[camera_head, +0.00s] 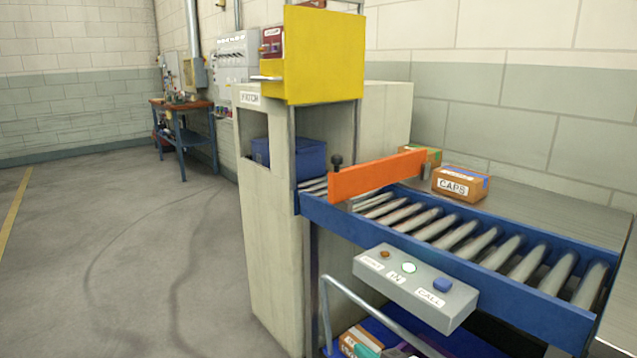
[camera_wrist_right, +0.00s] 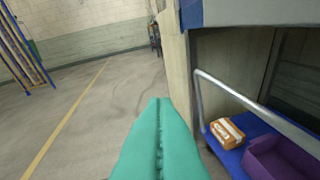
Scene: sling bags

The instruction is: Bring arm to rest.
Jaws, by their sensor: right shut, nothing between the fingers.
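My right gripper (camera_wrist_right: 160,104) shows in the right wrist view as two teal fingers pressed together along a dark seam. They are shut and empty, pointing over the bare floor beside the pale machine housing (camera_wrist_right: 175,60). In the head view a small teal piece (camera_head: 367,351) at the bottom edge looks like the tip of this gripper, in front of the cart's load; most of the arm is out of frame. My left gripper is in neither view.
A cart with a metal handle (camera_wrist_right: 255,105) stands close right of the fingers, carrying a brown box (camera_wrist_right: 226,134) and a purple bin (camera_wrist_right: 285,158). Above it are a button panel (camera_head: 415,287) and roller conveyor (camera_head: 440,232) with an orange bar (camera_head: 375,176).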

